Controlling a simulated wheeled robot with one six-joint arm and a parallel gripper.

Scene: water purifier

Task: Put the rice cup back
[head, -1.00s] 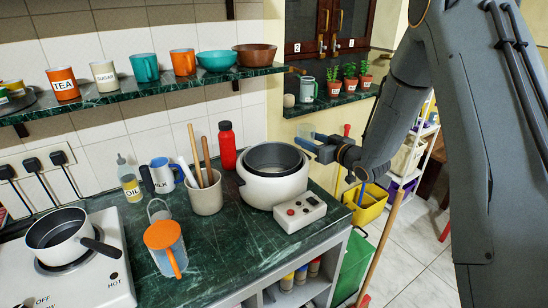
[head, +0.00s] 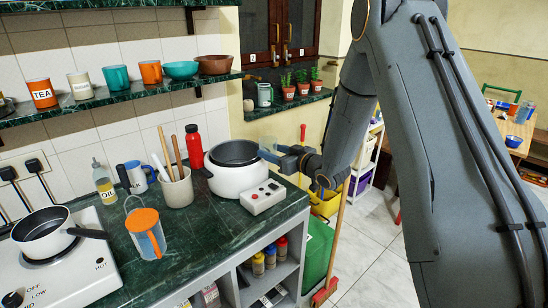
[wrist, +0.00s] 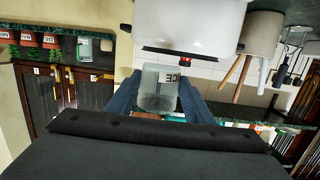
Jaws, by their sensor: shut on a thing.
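The rice cup (wrist: 158,88) is a small, clear greyish cup with dark lettering, of which "ICE" shows in the wrist view. My gripper (wrist: 157,78) is shut on it, with one blue finger on each side. In the head view, my gripper (head: 270,153) holds the see-through cup (head: 268,143) at the right rim of the white rice cooker (head: 234,182). The cup appears to be in the air; whether it touches the cooker is unclear. The cooker is open and shows a dark inner pot.
A utensil crock (head: 177,188) and orange-lidded jug (head: 146,233) stand left. A wall shelf (head: 130,100) bears cups and bowls; a window ledge (head: 290,105) holds plants and a mug.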

